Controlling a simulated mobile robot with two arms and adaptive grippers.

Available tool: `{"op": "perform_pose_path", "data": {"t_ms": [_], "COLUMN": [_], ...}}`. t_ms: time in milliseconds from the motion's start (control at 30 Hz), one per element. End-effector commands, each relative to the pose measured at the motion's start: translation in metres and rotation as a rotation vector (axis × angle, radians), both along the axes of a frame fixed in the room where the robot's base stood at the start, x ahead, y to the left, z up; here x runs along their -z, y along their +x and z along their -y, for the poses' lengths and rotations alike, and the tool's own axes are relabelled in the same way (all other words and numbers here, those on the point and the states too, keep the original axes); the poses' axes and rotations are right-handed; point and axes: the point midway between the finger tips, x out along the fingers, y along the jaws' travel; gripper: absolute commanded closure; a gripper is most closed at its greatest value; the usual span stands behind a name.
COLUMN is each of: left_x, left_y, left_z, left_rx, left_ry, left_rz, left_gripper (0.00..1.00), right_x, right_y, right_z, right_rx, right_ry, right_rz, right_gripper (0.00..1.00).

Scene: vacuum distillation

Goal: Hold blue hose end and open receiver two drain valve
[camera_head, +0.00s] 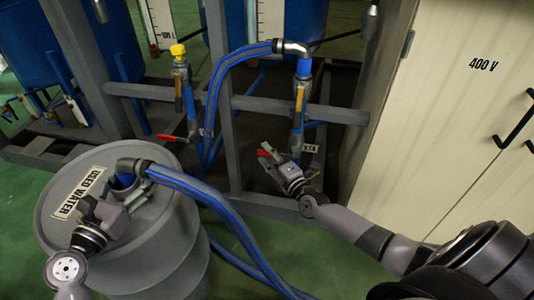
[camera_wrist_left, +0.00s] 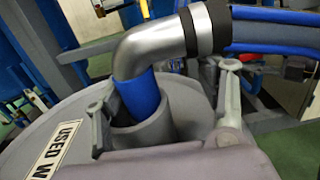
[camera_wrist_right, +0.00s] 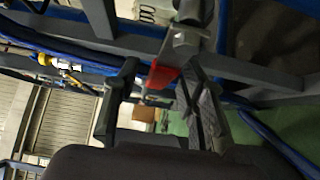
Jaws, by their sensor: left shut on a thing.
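The blue hose end, with its metal elbow (camera_head: 132,165), sits in the opening of a grey drum (camera_head: 165,235) labelled "USED WATER". In the left wrist view its elbow (camera_wrist_left: 165,38) bends down to a blue end inside the grey collar (camera_wrist_left: 150,128). My left gripper (camera_head: 112,198) is shut on the hose end, with fingers on either side. The drain valve's red handle (camera_head: 264,153) is low on the right-hand pipe. My right gripper (camera_head: 273,163) is close to it. In the right wrist view the red handle (camera_wrist_right: 163,76) shows between its open fingers (camera_wrist_right: 160,95); contact is unclear.
Another red valve handle (camera_head: 172,138) is on the left pipe, below a yellow cap (camera_head: 178,50). Grey frame bars (camera_head: 270,105) surround the pipes. A cream cabinet (camera_head: 450,110) marked "400 V" stands right. Blue hoses (camera_head: 235,220) cross the green floor between drum and frame.

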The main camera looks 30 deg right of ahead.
Motion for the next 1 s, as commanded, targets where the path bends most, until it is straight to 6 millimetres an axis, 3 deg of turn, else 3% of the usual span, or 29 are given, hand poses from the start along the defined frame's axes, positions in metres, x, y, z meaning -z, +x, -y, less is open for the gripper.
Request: {"op": "perform_pose_path", "data": {"t_ms": [33,433,1000], "left_x": [0.0005,0.0005,0.0004], "left_y": [-0.0058,-0.0058,-0.0058], "left_z": [0.0105,0.0105,0.0105], "left_rx": [0.028,0.028,0.028], "left_ry": [-0.014,-0.014,-0.014], "left_rz": [-0.013,-0.013,-0.013], "left_gripper": [0.77,0.77,0.77], "right_x": [-0.0007,-0.0003,-0.0001], "right_y": [0.0039,0.0088,0.0085], "right_z": [0.0,-0.0003,-0.0003], "right_rx": [0.0,0.0,0.0], "right_ry": [-0.001,0.0,0.0], "right_rz": [0.001,0.0,0.0], "right_gripper": [0.62,0.62,1.0]}}
